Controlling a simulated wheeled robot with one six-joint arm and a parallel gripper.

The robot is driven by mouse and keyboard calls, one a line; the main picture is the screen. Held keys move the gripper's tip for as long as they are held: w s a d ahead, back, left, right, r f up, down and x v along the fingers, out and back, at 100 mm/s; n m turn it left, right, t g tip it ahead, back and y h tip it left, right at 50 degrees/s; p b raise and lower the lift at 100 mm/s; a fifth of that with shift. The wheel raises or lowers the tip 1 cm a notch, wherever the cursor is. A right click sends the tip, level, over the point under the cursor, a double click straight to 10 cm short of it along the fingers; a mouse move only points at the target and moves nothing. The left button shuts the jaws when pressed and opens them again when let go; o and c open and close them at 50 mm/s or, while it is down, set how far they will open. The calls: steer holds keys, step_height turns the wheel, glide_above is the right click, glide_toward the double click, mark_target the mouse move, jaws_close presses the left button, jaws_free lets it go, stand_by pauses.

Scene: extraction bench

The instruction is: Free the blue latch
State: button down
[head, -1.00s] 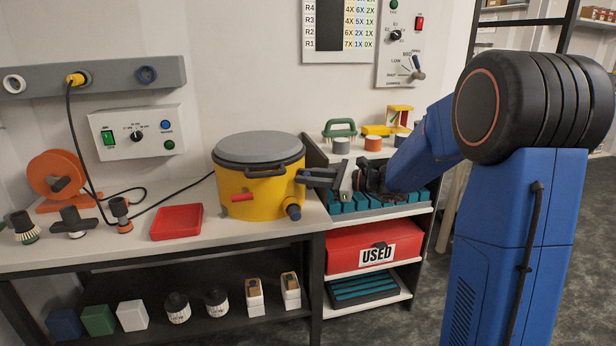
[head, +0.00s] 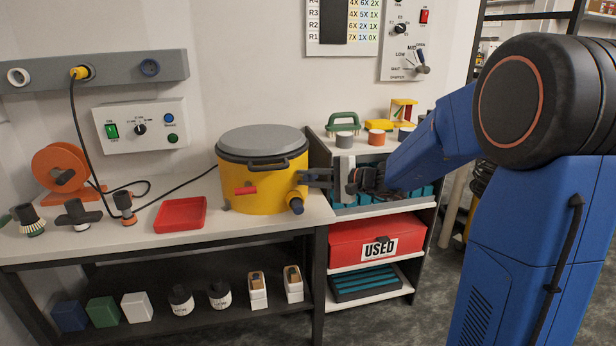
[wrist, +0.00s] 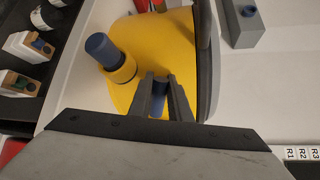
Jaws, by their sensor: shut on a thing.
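A yellow pot (head: 262,190) with a grey lid (head: 264,141) stands at the right end of the bench. My gripper (head: 303,179) reaches its right side from the right. In the wrist view my gripper (wrist: 161,78) is shut on a small blue piece, the blue latch (wrist: 158,99), at the pot's yellow wall (wrist: 138,45). The fingers hide part of it, and the head view does not show it clearly. A blue-ended spout (wrist: 101,46) sticks out beside the fingers and also shows low on the pot in the head view (head: 296,205).
A red tray (head: 181,213) lies left of the pot. A red handle (head: 245,190) sticks out of the pot's front. Bench space is clear in front of the pot.

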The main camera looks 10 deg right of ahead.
steer(key=shift+f+n+t+h, duration=0.3)
steer(key=shift+f+n, duration=0.1)
steer(key=shift+n, duration=0.8)
steer(key=c, duration=1.6)
jaws_free()
steer(key=shift+c, duration=0.2)
steer(key=shift+s, duration=0.1)
steer(key=v, duration=1.7)
steer(key=shift+s, duration=0.15)
